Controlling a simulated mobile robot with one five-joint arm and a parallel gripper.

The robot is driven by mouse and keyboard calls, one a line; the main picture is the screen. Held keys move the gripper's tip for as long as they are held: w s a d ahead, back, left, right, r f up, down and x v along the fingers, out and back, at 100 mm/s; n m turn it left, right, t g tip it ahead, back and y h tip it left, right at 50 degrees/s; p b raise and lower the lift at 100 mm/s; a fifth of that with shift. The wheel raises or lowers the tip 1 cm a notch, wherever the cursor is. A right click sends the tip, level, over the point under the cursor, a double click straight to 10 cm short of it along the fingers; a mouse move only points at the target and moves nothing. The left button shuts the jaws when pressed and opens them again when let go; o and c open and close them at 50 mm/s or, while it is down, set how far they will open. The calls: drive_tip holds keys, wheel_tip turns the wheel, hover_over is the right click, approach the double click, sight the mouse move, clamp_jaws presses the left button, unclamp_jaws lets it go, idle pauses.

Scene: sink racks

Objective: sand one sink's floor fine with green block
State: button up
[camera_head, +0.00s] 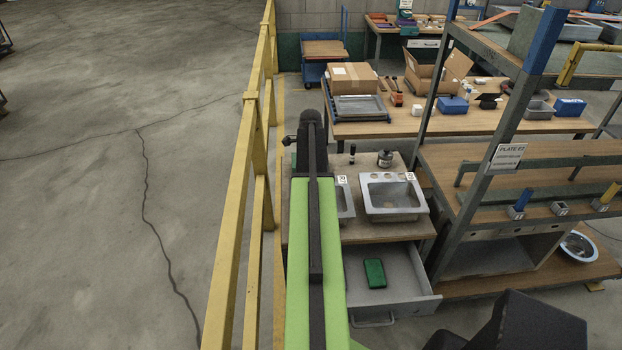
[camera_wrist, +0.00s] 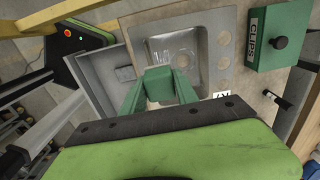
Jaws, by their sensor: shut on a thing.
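In the wrist view my gripper (camera_wrist: 158,88) is shut on a green block (camera_wrist: 158,80). The block is in front of the left sink (camera_wrist: 227,45), a grey metal basin with a drain. The sink's floor shows pale, scuffed marks. I cannot tell whether the block touches the floor. In the head view my arm hides the gripper, the held block and most of the left sink (camera_head: 346,203). A second sink (camera_head: 394,196) sits to its right. A dark green block (camera_head: 375,273) lies in the open drawer (camera_head: 411,283).
A grey block (camera_wrist: 125,73) lies in the drawer in the wrist view. A green box marked CLIPS (camera_wrist: 281,38) stands beyond the sink. A yellow rail (camera_head: 240,150) runs on the left. A shelf rack (camera_head: 480,165) stands on the right.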

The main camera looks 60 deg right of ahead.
wheel_tip(320, 180, down, 3)
drive_tip(key=shift+s+d+f+b, duration=0.1)
drive_tip(key=shift+s+f+b, duration=0.05)
drive_tip(key=shift+b, duration=1)
